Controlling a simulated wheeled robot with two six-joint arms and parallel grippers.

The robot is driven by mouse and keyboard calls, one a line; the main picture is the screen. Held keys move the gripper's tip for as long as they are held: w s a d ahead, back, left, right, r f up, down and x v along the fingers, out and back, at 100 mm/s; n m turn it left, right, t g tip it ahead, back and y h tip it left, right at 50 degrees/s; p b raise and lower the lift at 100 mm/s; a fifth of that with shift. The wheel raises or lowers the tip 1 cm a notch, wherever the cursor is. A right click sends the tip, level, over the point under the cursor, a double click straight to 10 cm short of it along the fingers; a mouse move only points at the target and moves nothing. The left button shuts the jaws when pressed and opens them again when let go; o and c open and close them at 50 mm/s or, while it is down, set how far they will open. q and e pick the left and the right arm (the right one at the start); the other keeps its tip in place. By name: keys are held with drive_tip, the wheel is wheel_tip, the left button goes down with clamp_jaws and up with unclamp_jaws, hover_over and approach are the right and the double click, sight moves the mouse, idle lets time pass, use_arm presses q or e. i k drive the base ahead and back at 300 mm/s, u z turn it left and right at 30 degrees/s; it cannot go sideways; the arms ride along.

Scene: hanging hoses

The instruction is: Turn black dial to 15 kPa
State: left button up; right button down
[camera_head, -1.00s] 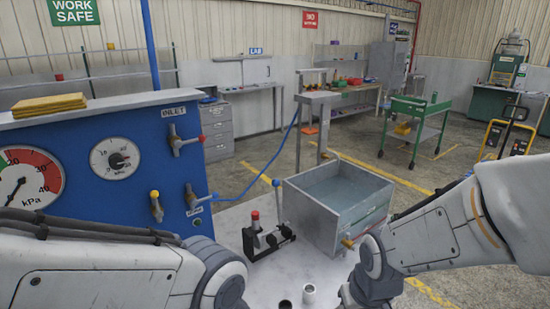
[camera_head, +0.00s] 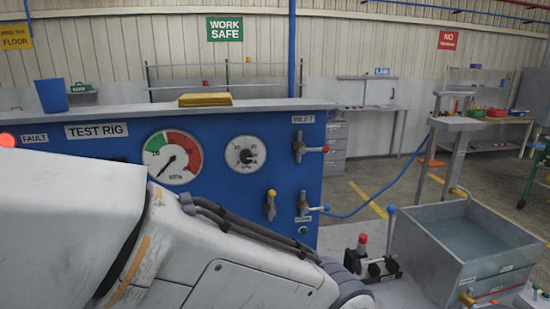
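The black dial (camera_head: 246,156) is a small dark knob at the middle of a round white scale on the blue test rig's front panel. Its exact setting is too small to read. To its left is a larger round gauge (camera_head: 173,157) with a green and red band, its needle pointing to the lower left. My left arm crosses the lower left in front of the panel, below the dial and apart from it in the picture. Its gripper is out of view. My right gripper is out of view too.
A metal water tank (camera_head: 430,262) and a red-knobbed fixture (camera_head: 369,260) stand at lower right. A yellow stack (camera_head: 205,99) and blue cup (camera_head: 51,95) are on top.

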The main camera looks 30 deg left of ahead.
sight(246, 156)
drive_tip(key=z, duration=1.4)
drive_tip(key=k, duration=0.95)
drive_tip(key=u, duration=1.45)
drive_tip(key=i, duration=0.5)
drive_tip(key=u, duration=0.05)
